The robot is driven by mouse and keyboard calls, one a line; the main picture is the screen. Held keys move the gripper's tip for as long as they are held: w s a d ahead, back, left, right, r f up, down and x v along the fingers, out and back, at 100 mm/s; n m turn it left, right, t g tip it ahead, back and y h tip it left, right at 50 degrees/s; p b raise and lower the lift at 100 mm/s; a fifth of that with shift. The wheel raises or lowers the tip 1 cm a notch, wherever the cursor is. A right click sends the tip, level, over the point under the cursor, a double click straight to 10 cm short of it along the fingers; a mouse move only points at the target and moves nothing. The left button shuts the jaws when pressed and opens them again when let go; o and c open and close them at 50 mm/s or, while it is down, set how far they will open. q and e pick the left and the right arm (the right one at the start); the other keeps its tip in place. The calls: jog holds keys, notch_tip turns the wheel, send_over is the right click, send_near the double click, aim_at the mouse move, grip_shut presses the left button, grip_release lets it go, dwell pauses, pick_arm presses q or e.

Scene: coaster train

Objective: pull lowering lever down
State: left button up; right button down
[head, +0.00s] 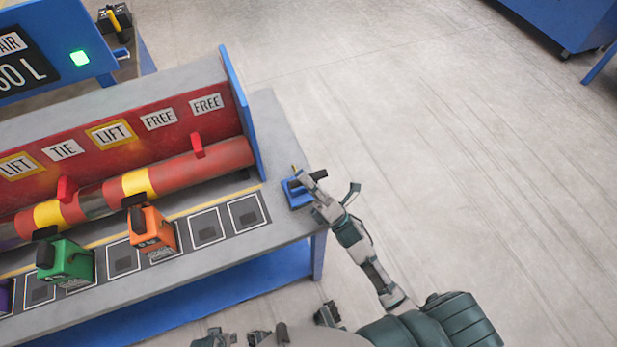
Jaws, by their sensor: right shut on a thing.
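The lowering lever sits in a small blue base (296,194) at the right end of the grey workbench. My right gripper (316,182) is at this base, shut on the lever's dark handle. The fingers and my wrist hide part of the lever, so its exact angle is hard to read. My right arm reaches up to it from the lower right. At the bottom edge, small grey and dark parts of me show, cut off by the frame; I cannot tell the state of my left gripper there.
The grey workbench (277,128) carries a long red and yellow cylinder (205,165) under LIFT, TIE and FREE labels. Green (68,262) and orange (150,230) blocks stand along its front. A blue upright panel (240,110) is left of the lever.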

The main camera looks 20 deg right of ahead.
jog(key=shift+a+f, duration=0.2)
jog(key=c, duration=1.2)
grip_release()
jog(key=shift+o, duration=1.1)
jog(key=shift+w+a, duration=0.1)
jog(key=shift+a, duration=0.05)
jog(key=shift+a+r, duration=0.15)
jog(key=shift+a, duration=0.05)
jog(key=v, duration=1.1)
jog(key=shift+d, duration=0.1)
pick_arm(q)
jog(key=shift+a+f, duration=0.15)
jog(key=shift+a, duration=0.25)
pick_arm(e)
jog(key=shift+s+f, duration=0.2)
jog(key=shift+f, duration=0.25)
pick_arm(q)
jog(key=shift+d, duration=0.2)
pick_arm(e)
jog(key=shift+d, duration=0.3)
